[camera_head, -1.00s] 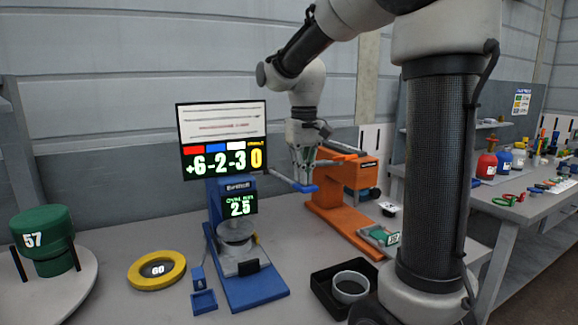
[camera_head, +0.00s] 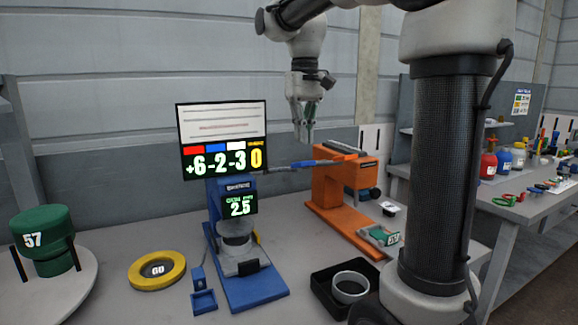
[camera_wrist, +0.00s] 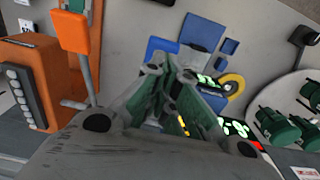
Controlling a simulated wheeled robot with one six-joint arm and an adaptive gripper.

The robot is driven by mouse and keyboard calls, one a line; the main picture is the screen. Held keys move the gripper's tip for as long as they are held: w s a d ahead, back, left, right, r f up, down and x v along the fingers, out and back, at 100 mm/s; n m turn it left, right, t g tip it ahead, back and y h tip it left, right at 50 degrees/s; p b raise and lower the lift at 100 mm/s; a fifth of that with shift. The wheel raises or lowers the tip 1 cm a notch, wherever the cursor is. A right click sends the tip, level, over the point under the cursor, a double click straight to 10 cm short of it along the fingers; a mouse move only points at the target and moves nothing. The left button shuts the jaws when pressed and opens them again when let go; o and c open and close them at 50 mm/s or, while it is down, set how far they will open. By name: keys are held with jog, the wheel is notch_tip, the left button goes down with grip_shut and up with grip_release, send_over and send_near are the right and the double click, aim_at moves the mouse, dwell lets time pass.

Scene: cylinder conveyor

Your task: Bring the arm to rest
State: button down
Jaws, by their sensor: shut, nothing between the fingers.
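My gripper (camera_head: 306,138) hangs pointing down in the head view, above the orange machine and to the right of the screen. It is shut and empty. In the wrist view its fingers (camera_wrist: 178,112) come together over the bench, with the blue machine beyond them. The arm above it reaches up out of the top of the head view.
The screen (camera_head: 222,125) and blue machine (camera_head: 262,286) stand left of the orange machine (camera_head: 345,216). A yellow GO ring (camera_head: 176,279), a green cylinder (camera_head: 42,232) on a turntable, and a black tray (camera_head: 318,281) holding a ring are on the bench. Air around the gripper is clear.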

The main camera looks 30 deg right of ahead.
jog(key=shift+r, duration=0.2)
dwell(0.3)
jog(key=shift+s+f, duration=0.1)
jog(key=shift+s, duration=0.15)
jog(key=s+f+t, duration=0.2)
jog(key=s+f, duration=0.4)
jog(key=s, duration=0.3)
jog(key=s+d+f+t, duration=0.1)
jog(key=s+f+t, duration=0.1)
jog(key=s+f, duration=0.4)
jog(key=s, duration=0.4)
jog(key=shift+d+f, duration=0.3)
jog(key=shift+f, duration=0.05)
jog(key=shift+s, duration=0.1)
dwell(0.8)
